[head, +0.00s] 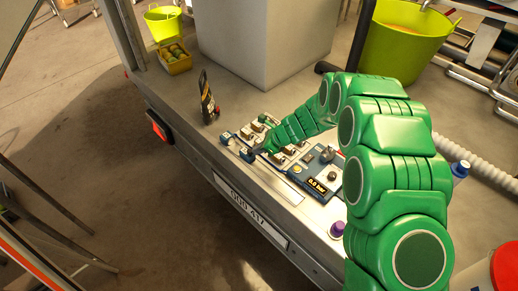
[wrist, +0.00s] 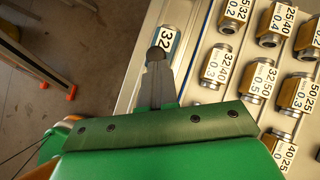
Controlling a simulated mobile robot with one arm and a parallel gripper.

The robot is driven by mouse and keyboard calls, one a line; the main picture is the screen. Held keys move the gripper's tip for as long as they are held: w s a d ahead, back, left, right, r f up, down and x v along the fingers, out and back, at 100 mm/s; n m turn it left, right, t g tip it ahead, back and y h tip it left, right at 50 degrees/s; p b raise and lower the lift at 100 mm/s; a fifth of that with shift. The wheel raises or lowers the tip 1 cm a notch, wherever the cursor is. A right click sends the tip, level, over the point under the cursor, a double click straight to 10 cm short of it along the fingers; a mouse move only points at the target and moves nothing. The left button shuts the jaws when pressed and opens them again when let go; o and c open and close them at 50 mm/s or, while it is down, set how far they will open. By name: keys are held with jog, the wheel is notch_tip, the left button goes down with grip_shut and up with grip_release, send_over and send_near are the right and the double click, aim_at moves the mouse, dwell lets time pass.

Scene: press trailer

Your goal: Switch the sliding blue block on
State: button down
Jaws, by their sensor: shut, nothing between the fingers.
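Two small blue blocks show at the left edge of the valve panel in the head view, an upper one (head: 226,138) and a lower one (head: 247,155). I cannot tell which the task means. In the wrist view one blue block (wrist: 168,37) with a white label reading 32 lies just beyond my fingertips. My gripper (wrist: 155,56) is shut and empty, its dark tip at or just over that block's near edge; I cannot tell if they touch. In the head view my gripper (head: 266,149) reaches down to the panel, partly hidden by my green arm.
Several labelled metal fittings (wrist: 235,15) stand in rows right of my gripper. The bed's front edge is close.

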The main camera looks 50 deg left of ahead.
jog(key=shift+w+d, duration=0.25)
jog(key=shift+d, duration=0.15)
jog(key=d, duration=0.1)
jog(key=w+d+r, duration=0.1)
jog(key=d, duration=0.1)
jog(key=shift+w+d+r, duration=0.1)
jog(key=shift+w+r, duration=0.15)
jog(key=shift+w, duration=0.1)
jog(key=v, duration=0.9)
